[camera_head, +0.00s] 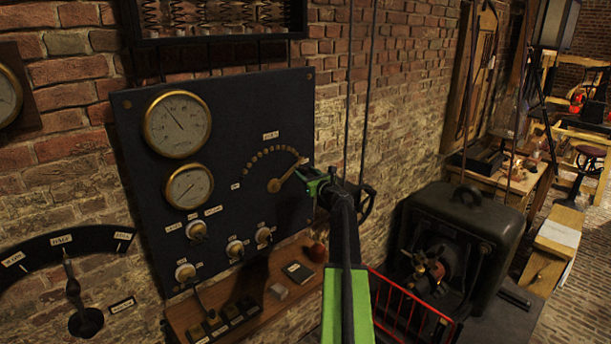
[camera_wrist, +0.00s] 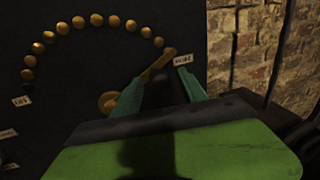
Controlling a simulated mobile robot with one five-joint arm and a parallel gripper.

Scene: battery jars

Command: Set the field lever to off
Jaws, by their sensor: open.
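The field lever is a brass arm (camera_head: 291,172) on the dark panel, below a small label that appears to read FIELD. Its round pivot (camera_head: 274,185) is at lower left, and its tip points up and right to the right end of an arc of brass studs (camera_head: 262,153). My gripper (camera_head: 309,176) is open at the lever's outer end. In the wrist view, the lever (camera_wrist: 158,65) slants past the open fingers (camera_wrist: 160,84), and the left finger hides part of it. I cannot tell if they touch. A small label (camera_wrist: 22,101) sits at the arc's left end; another (camera_wrist: 183,60) is by the tip.
Two brass-rimmed gauges (camera_head: 177,124) and several round knobs (camera_head: 235,247) are on the panel (camera_head: 235,110). A wooden shelf (camera_head: 250,290) holds small items below. A dark machine (camera_head: 465,235) and red rail (camera_head: 410,305) stand right. Another lever (camera_head: 73,287) is at lower left.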

